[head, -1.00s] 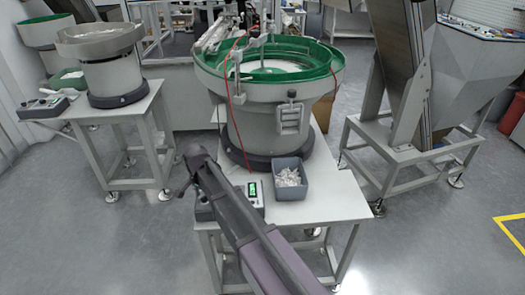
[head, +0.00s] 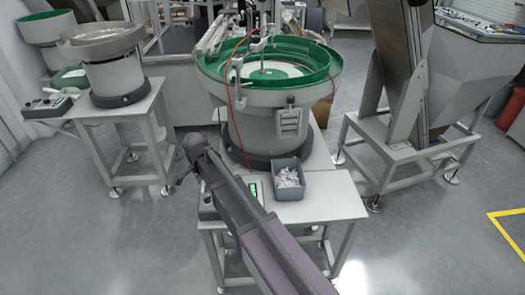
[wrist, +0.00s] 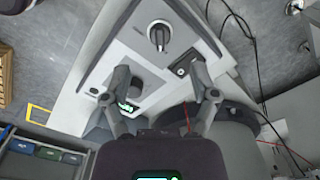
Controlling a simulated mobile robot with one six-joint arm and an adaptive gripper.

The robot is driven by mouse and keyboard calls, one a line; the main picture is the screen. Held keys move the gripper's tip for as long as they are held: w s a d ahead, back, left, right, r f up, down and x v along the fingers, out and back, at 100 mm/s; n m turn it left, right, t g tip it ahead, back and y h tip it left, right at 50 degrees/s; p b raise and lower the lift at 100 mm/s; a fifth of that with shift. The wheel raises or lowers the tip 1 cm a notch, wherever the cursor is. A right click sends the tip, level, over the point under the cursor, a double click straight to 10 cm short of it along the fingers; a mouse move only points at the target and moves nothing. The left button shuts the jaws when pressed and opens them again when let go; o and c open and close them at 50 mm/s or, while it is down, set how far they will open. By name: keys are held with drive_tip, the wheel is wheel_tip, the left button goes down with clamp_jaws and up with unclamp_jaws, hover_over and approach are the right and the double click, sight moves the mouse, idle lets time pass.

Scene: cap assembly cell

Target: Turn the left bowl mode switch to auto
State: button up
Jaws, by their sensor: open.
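In the wrist view, a light control box shows a black rotary switch (wrist: 158,35) with a pale pointer on a round plate. My gripper (wrist: 158,76) is open, its fingers apart on either side of the box, with the switch just beyond the tips and nothing between them. A lit green display (wrist: 127,104) is partly behind one finger. In the head view, my arm partly covers this control box (head: 207,200), in front of the green-rimmed bowl (head: 262,110). The switch's setting is not readable.
A grey bin of pale parts (head: 289,190) stands beside the box on the white table (head: 330,205). A grey bowl feeder (head: 105,65) with its own control box (head: 48,107) stands at the left. A hopper conveyor (head: 408,100) is at the right. Cables lie near the box.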

sight(207, 198)
drive_tip(key=shift+r+p, duration=3.65)
drive_tip(key=shift+r, duration=0.35)
drive_tip(key=s+d+r+n+p, duration=0.2)
drive_tip(key=d+r+p, duration=0.2)
drive_tip(key=d, duration=0.6)
drive_tip(key=s+d+r+n+p, duration=0.3)
drive_tip(key=d+r+p, duration=0.2)
drive_tip(key=d, duration=0.5)
drive_tip(key=shift+s, duration=0.25)
drive_tip(key=shift+d+f, duration=0.1)
drive_tip(key=s+d+n, duration=0.4)
drive_tip(key=s+d, duration=0.4)
drive_tip(key=d, duration=0.4)
drive_tip(key=shift+c, duration=0.2)
